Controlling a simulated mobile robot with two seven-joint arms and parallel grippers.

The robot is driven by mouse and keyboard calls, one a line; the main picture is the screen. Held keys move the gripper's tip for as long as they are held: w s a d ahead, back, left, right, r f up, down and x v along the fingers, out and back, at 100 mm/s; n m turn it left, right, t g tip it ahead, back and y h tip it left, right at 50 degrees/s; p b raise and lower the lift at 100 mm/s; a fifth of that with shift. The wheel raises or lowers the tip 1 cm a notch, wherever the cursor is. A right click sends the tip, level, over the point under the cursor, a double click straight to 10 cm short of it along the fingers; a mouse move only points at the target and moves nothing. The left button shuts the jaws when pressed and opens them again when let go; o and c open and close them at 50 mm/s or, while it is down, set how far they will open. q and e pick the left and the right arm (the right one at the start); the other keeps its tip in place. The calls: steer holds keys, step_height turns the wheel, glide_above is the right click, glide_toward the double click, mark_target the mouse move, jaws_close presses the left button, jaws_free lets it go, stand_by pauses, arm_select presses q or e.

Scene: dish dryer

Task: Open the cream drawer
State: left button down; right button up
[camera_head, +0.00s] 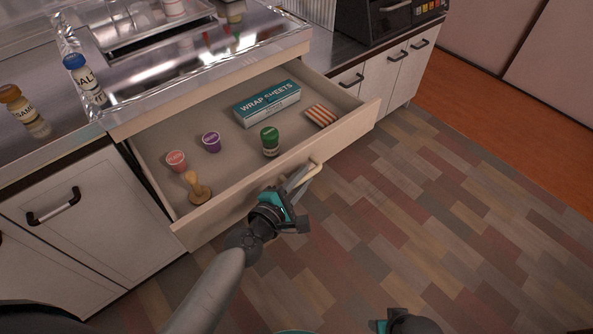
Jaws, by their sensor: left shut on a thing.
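The cream drawer (222,207) is pulled well out from under the metal counter, and its inside shows. Its pale bar handle (314,171) is on the front panel. My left gripper (296,184) is at the handle and shut on it; the fingertips are partly hidden against the handle. My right gripper (402,322) shows only in part at the bottom edge, away from the drawer, and its fingers are not clear.
In the drawer are a wrap sheets box (267,102), a green-capped jar (270,141), a purple cup (212,141), a red cup (177,161), a wooden stamp-like tool (198,188) and a striped item (321,116). Bottles stand on the counter. The floor (420,210) at right is clear.

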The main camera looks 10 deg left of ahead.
arm_select(q)
steer(key=shift+s+d+f, duration=0.1)
steer(key=shift+s+d, duration=0.05)
arm_select(e)
steer(key=shift+f, duration=0.15)
arm_select(q)
steer(key=c, duration=1.1)
jaws_free()
arm_select(e)
steer(key=shift+s, duration=0.1)
arm_select(q)
steer(key=shift+s, duration=0.3)
steer(key=v, duration=1.4)
steer(key=shift+s+a, duration=0.2)
steer(key=shift+s, duration=0.05)
arm_select(e)
steer(key=shift+w+r, duration=0.25)
steer(key=shift+r, duration=0.25)
steer(key=shift+s+d+f, duration=0.1)
steer(key=shift+s, duration=0.1)
